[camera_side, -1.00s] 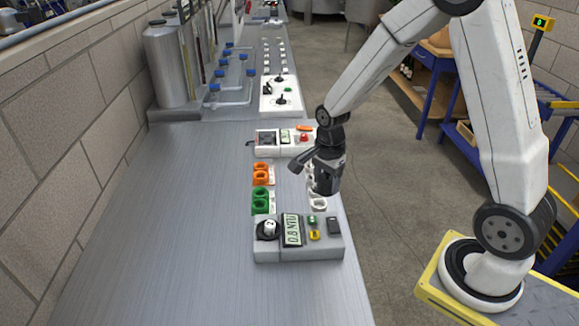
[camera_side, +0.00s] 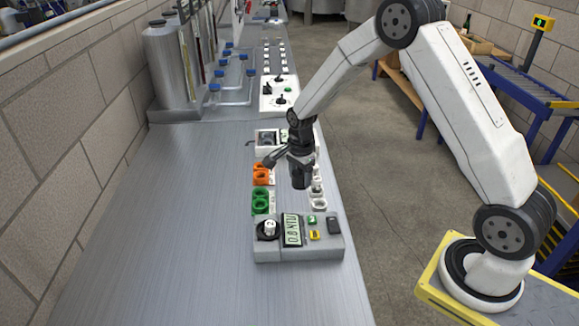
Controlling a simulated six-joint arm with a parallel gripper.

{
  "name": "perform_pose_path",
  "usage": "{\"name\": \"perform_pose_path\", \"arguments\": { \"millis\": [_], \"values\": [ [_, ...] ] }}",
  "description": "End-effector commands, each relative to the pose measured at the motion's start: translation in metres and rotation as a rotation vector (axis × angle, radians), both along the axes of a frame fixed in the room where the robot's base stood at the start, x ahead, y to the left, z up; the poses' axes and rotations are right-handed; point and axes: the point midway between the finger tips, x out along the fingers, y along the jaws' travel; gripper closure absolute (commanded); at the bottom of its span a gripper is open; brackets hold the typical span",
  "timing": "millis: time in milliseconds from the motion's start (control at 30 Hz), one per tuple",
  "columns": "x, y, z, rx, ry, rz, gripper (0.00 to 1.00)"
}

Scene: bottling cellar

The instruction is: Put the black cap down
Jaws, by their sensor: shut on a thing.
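My gripper (camera_side: 301,166) points down above the bench, over the gap between the coloured ring holders on the left and the white ring holders on the right. It is shut on the black cap (camera_side: 301,181), a dark cylinder at its lower end. The cap is dark like the gripper, so the border between them is hard to see. It appears to hang clear of the bench. The grey meter (camera_side: 298,254), reading 0.8 NTU, lies nearer the camera. A white-topped vial (camera_side: 269,228) marked 2 stands in its round black well.
Orange holders (camera_side: 261,174) and green holders (camera_side: 260,201) stand left of the gripper, white holders (camera_side: 319,204) right. Behind is another instrument (camera_side: 266,138), partly hidden by my arm. The steel bench (camera_side: 170,230) is clear at left, with a brick wall beyond.

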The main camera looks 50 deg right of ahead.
Motion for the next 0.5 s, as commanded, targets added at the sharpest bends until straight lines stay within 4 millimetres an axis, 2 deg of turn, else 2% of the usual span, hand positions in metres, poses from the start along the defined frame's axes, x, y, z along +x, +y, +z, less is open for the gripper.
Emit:
{"name": "perform_pose_path", "arguments": {
  "millis": [300,500],
  "values": [
    [0.026,-0.004,-0.035,0.0,0.003,0.0,0.97],
    [0.038,-0.005,-0.048,0.0,0.002,0.0,0.97]
  ]
}}
